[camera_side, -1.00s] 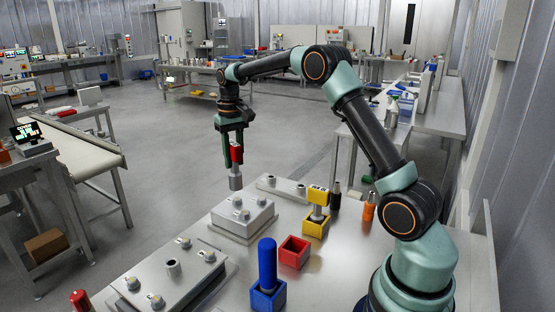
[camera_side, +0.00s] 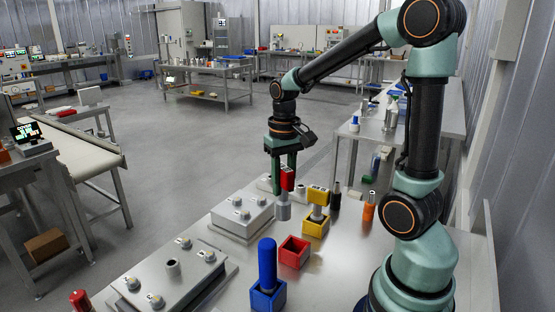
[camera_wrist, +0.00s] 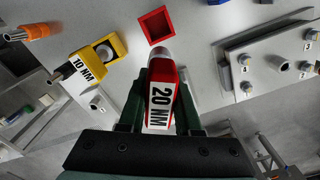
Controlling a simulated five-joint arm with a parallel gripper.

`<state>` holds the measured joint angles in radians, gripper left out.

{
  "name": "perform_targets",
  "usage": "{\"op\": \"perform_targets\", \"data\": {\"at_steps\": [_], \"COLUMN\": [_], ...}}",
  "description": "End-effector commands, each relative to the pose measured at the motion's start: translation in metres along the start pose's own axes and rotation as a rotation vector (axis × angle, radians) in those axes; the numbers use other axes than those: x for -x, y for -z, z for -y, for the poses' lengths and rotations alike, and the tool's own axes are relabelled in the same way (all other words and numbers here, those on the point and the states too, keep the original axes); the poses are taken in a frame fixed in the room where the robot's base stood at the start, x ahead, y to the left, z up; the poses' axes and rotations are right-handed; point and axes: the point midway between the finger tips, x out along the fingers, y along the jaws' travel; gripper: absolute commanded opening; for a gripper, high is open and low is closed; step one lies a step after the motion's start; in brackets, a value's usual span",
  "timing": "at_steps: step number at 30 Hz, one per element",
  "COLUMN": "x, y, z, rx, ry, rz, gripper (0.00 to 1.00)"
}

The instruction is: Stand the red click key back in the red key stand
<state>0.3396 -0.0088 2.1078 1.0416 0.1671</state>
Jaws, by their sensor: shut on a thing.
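The red click key (camera_side: 286,181) has a red upper body and a grey metal lower end. It hangs upright in my gripper (camera_side: 283,168), which is shut on its red part, above the far part of the table. In the wrist view the key (camera_wrist: 160,95) shows a "20 NM" label and sits between the dark green fingers of my gripper (camera_wrist: 158,92). The red key stand (camera_side: 294,252) is an open square box standing empty on the table, nearer the side camera than the key. In the wrist view the stand (camera_wrist: 156,24) lies beyond the key's end.
A yellow key labelled 10 NM stands in a yellow stand (camera_side: 314,228) close by. A blue key stands in a blue stand (camera_side: 267,298). Metal blocks with bolts (camera_side: 242,217) are to the left. An orange-handled tool (camera_side: 369,208) stands to the right.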

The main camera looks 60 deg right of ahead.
Motion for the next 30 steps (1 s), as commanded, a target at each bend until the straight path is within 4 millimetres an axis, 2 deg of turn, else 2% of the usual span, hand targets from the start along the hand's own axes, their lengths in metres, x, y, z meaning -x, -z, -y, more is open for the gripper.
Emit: {"op": "perform_targets", "data": {"at_steps": [3, 9, 22, 30], "x": [-0.006, -0.013, -0.016, -0.033], "y": [-0.022, -0.040, -0.041, -0.042], "z": [-0.005, -0.009, -0.010, -0.010], "rx": [-0.010, -0.017, -0.018, -0.017], "ry": [0.000, 0.000, 0.000, -0.001], "rz": [-0.002, -0.001, 0.000, 0.003], "gripper": [0.00, 0.00, 0.00, 0.00]}}
